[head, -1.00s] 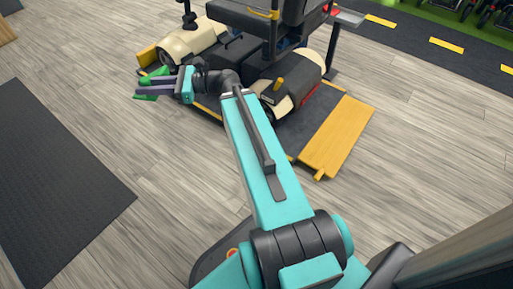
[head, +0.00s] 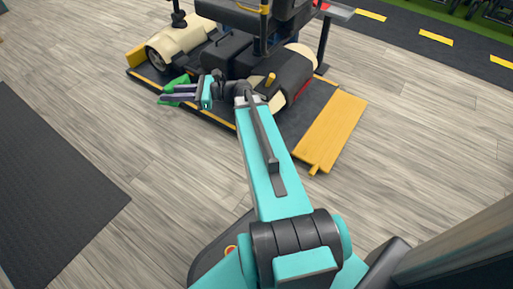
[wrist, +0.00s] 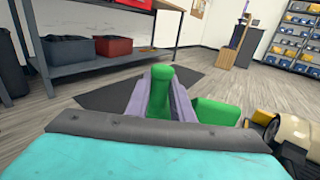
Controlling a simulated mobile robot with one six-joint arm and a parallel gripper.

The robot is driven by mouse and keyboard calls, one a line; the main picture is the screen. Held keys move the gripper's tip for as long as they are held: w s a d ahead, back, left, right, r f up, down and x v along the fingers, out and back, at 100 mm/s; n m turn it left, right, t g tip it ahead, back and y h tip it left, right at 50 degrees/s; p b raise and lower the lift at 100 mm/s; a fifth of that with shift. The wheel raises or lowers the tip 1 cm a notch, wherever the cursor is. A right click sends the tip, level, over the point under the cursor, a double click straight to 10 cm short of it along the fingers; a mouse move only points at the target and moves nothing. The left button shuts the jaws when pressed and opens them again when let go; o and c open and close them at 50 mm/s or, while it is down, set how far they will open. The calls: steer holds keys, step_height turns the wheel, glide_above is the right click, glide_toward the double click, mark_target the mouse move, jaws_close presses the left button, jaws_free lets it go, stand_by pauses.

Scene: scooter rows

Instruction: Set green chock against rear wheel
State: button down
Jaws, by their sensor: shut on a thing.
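My gripper (head: 178,94) is shut on the green chock (head: 180,82) and holds it in the air at the near left side of the scooter (head: 230,58). The chock also shows in the wrist view (wrist: 159,92), its upright part between the two grey fingers and its wider part to the right. The scooter is cream and black and stands on a dark platform with yellow edges. Its rear wheel is largely hidden behind the arm and the body; a front wheel (head: 153,59) shows at the far left end. The chock is apart from that wheel.
A yellow ramp flap (head: 331,131) lies at the platform's right end. A black mat (head: 50,180) lies on the wood floor at left. The wrist view shows a workbench (wrist: 110,62) with a red bin (wrist: 113,46) and shelves (wrist: 293,45). The floor between mat and platform is clear.

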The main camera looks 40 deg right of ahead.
steer(key=s+d+f+m+t+h+b, duration=0.1)
steer(key=s+d+f, duration=0.2)
steer(key=d+f, duration=0.6)
steer(key=s+d+f+m+t+h+b, duration=0.1)
steer(key=s+d+f+h, duration=0.1)
steer(key=d+f, duration=0.75)
steer(key=s+d+f+m+t, duration=0.1)
steer(key=s+d+f, duration=0.2)
steer(key=f, duration=0.6)
steer(key=s+d+f+m+t+h, duration=0.1)
steer(key=s+d+f, duration=0.2)
steer(key=s+f, duration=0.5)
step_height(320, 180, down, 2)
steer(key=shift+d+f+h+b, duration=0.1)
steer(key=shift+d+h+b, duration=0.05)
steer(key=shift+h+b, duration=0.2)
steer(key=shift+d, duration=0.1)
